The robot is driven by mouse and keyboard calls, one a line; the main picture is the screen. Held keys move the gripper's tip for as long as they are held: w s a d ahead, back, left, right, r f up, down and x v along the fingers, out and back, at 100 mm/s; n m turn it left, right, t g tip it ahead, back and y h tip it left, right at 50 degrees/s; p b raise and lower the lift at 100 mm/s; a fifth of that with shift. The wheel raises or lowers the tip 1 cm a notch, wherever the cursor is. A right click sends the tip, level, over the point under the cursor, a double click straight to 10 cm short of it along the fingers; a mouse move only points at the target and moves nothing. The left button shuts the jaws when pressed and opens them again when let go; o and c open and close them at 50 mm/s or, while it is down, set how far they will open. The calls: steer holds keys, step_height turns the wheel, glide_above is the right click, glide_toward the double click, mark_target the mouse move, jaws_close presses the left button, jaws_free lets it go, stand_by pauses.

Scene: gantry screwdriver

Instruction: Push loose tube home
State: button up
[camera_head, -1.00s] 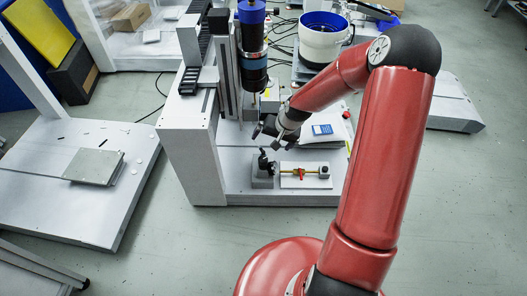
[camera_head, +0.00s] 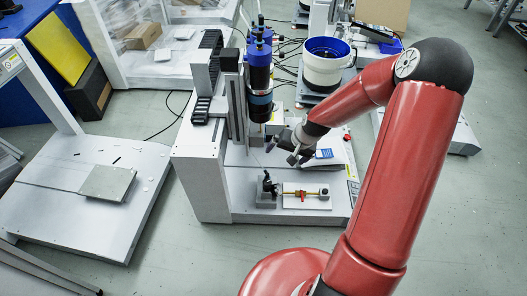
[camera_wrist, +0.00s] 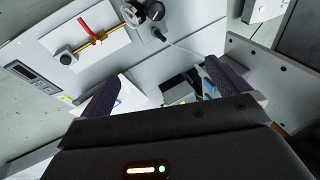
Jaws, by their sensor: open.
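A black fitting with a knob (camera_head: 267,187) stands upright on a small grey block at the front of the gantry machine's base. It also shows at the top of the wrist view (camera_wrist: 154,12). A thin pale tube (camera_wrist: 182,47) runs from beside this fitting towards my right finger; whether it is seated cannot be told. My gripper (camera_head: 292,157) is above the base, behind and right of the fitting in the head view. In the wrist view its two dark fingers (camera_wrist: 163,72) are wide apart with nothing gripped between them.
A brass valve with a red handle (camera_wrist: 88,30) lies on a white plate right of the fitting in the head view. The gantry's screwdriver column (camera_head: 259,85) rises close on my gripper's left.

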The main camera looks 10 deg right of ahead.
steer(key=s+r+n+h, duration=0.15)
steer(key=s+r, duration=0.35)
steer(key=r, duration=0.5)
steer(key=s+r+n+h, duration=0.1)
steer(key=s+r+h, duration=0.1)
steer(key=s+r, duration=0.5)
steer(key=s+a+r+n+t, duration=0.1)
steer(key=s+a+r+t, duration=0.1)
steer(key=s+r, duration=0.9)
steer(key=s, duration=0.2)
steer(key=shift+s+a+r, duration=0.2)
steer(key=shift+s+r, duration=0.15)
steer(key=shift+r, duration=0.05)
steer(key=shift+n+y, duration=0.25)
